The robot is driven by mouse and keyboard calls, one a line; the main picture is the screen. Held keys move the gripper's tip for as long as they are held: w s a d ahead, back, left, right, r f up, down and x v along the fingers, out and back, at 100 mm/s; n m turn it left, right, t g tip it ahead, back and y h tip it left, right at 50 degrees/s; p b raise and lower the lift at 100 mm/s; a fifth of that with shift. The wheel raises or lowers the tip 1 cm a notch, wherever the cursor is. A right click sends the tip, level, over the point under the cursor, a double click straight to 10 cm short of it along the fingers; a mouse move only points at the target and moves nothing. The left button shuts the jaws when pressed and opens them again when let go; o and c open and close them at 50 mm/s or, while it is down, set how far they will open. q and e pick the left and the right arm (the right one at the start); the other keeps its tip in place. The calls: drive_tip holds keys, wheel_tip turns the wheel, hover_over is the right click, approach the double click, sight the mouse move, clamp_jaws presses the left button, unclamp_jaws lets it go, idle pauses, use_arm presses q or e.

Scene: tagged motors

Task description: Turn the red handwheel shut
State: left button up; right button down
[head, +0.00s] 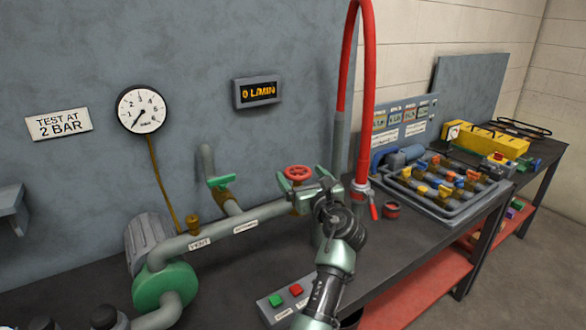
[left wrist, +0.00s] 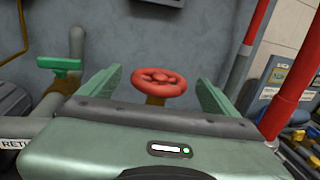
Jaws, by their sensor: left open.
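The red handwheel (head: 298,173) sits on a valve in the grey pipe (head: 240,219), left of the red hose. In the left wrist view the handwheel (left wrist: 159,82) lies ahead, between the two green fingers, with a gap on each side. My left gripper (head: 307,184) is open at the handwheel and holds nothing. Its palm and wrist hide part of the valve and the pipe end. Whether the fingers reach past the rim is hard to tell. My right gripper is not in view. The display (head: 257,92) reads 0 L/MIN.
A green-handled valve (head: 220,181) stands left of the handwheel. The red hose (head: 368,90) rises just right of my gripper. A button box (head: 286,298) lies in front on the bench. A tray of fittings (head: 445,185) and a yellow toolbox (head: 490,139) are at the right.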

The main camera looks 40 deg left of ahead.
sight(294, 165)
use_arm(q)
drive_tip(key=x, duration=0.5)
drive_tip(key=shift+w+a, duration=0.15)
drive_tip(key=shift+a, duration=0.1)
drive_tip(key=shift+r, duration=0.1)
